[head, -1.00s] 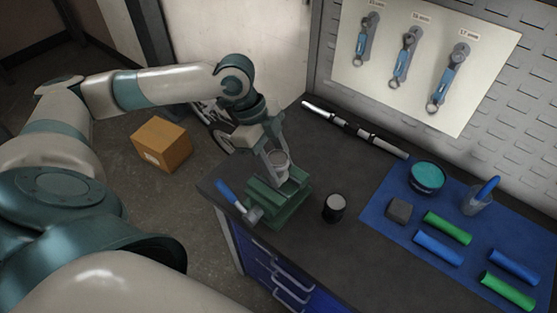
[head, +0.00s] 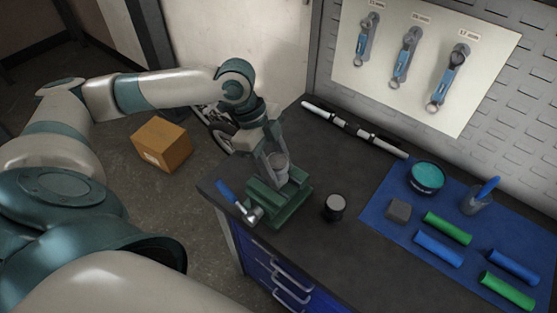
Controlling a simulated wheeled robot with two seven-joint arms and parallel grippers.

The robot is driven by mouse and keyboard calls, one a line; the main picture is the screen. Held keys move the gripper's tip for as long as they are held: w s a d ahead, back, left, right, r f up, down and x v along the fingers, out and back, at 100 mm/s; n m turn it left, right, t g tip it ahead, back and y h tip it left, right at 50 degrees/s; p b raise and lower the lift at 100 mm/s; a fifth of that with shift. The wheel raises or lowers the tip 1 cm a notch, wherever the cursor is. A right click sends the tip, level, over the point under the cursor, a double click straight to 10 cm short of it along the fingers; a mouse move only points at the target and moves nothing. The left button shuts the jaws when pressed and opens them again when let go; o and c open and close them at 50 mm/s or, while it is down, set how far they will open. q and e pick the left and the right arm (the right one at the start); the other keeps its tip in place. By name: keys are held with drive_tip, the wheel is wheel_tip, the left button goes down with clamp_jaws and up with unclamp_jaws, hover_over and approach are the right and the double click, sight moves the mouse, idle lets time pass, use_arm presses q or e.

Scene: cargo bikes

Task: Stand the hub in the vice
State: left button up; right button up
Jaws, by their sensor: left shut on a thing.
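My left gripper (head: 277,165) points down over the vice and is shut on the grey, round hub (head: 281,170). The hub is upright, right at the top of the vice jaws. Its lower end is hard to make out, so I cannot tell whether it touches the jaws. My right gripper is not in view.
A dark round can (head: 334,207) stands right of the vice. A silver axle-like bar (head: 350,129) lies along the back.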

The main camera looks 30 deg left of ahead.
use_arm(q)
drive_tip(key=o, duration=1.3)
drive_tip(key=b+v, duration=0.2)
drive_tip(key=v, duration=1.5)
drive_tip(key=shift+a+r+b, duration=0.1)
drive_tip(key=shift+r+b, duration=0.15)
drive_tip(key=shift+b, duration=0.05)
